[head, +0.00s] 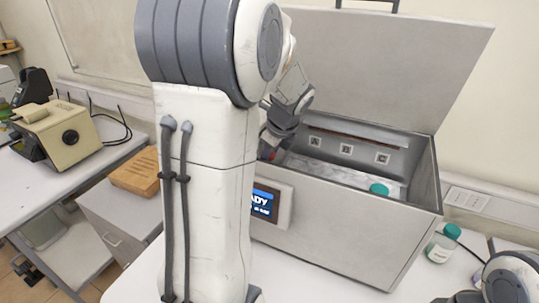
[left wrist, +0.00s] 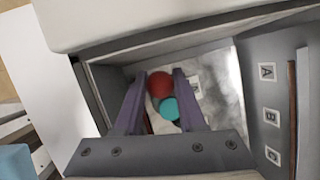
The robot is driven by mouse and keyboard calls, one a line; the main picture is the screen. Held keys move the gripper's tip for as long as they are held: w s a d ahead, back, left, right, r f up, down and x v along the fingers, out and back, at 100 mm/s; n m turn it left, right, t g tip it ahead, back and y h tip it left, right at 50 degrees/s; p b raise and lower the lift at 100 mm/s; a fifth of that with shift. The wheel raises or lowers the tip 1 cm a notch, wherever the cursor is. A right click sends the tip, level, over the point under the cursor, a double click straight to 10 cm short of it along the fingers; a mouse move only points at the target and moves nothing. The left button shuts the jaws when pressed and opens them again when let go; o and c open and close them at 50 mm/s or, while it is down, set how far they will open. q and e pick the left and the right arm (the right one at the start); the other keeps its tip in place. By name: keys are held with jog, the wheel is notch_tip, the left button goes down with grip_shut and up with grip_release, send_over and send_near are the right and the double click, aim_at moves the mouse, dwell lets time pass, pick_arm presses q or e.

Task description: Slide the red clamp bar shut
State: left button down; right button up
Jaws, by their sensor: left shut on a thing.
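My left gripper (head: 268,150) reaches down into the open grey metal box, mostly hidden behind my own arm in the head view. In the left wrist view its two purple-grey fingers (left wrist: 159,76) are closed around a round red knob (left wrist: 160,84), which I take as part of the red clamp bar. The rest of the bar is not clear. A teal bottle cap (left wrist: 169,108) shows right beside the knob, between the fingers. In the head view a teal cap (head: 379,188) sits inside the box at the right. My right gripper is not in view.
The box (head: 350,235) has its lid (head: 390,65) raised and a lit screen (head: 264,202) on its front. Inner-wall labels (left wrist: 267,73) mark positions. A teal-capped bottle (head: 440,248) stands outside at right. A beige device (head: 58,128) and wooden block (head: 136,173) are at left.

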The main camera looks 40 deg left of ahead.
pick_arm(q)
jog(key=shift+w+r, duration=0.1)
jog(key=shift+w+a+r+p, duration=0.1)
jog(key=shift+w+p, duration=0.2)
jog(key=shift+p, duration=0.1)
jog(key=shift+w+a+p, duration=0.2)
jog(key=shift+w+p, duration=0.1)
jog(key=shift+w, duration=0.6)
jog(key=c, duration=0.5)
grip_release()
jog(key=shift+w, duration=0.1)
jog(key=shift+c, duration=0.2)
